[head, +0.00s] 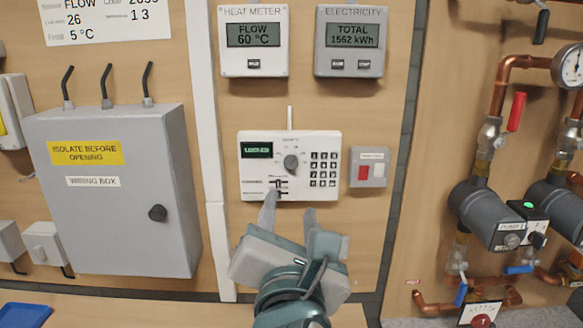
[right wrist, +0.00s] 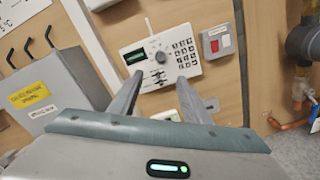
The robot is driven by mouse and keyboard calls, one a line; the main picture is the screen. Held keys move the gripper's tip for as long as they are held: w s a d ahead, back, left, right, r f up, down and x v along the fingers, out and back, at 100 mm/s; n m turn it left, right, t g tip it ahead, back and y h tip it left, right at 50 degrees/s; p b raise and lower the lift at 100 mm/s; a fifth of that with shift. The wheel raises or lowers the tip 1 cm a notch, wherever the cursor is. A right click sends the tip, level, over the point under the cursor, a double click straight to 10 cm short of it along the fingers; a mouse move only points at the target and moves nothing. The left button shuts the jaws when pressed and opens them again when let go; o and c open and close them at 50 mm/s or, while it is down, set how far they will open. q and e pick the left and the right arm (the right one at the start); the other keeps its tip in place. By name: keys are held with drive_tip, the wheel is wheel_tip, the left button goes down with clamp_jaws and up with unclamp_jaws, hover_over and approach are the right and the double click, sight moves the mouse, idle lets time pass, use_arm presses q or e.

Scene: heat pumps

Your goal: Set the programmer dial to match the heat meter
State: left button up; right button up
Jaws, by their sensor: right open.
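The white programmer (head: 255,175) is on the wooden wall, with a small dark screen, a keypad and sliders. Its grey round dial (head: 291,162) sits at the centre top; it also shows in the right wrist view (right wrist: 160,56). The screen text is too small to read. The heat meter (head: 253,66) above reads FLOW 60 °C. My right gripper (head: 289,212) is open and empty, its fingertips just below the programmer's lower edge, one finger overlapping the slider area in the picture. I cannot tell whether it touches. My left gripper is not in view.
An electricity meter (head: 350,62) hangs beside the heat meter. A red and white switch (head: 369,168) is right of the programmer. A grey wiring box (head: 115,225) stands out at left. Copper pipes and pumps (head: 487,213) are at right.

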sight(291, 164)
drive_tip(key=w+p, duration=0.4)
drive_tip(key=w, duration=1.2)
drive_tip(key=shift+w+r, duration=0.1)
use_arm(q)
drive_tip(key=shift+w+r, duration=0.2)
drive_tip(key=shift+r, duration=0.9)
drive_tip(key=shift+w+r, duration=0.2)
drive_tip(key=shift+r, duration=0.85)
use_arm(e)
drive_tip(key=shift+w, duration=0.6)
drive_tip(key=c, duration=1)
drive_tip(key=shift+c, duration=0.2)
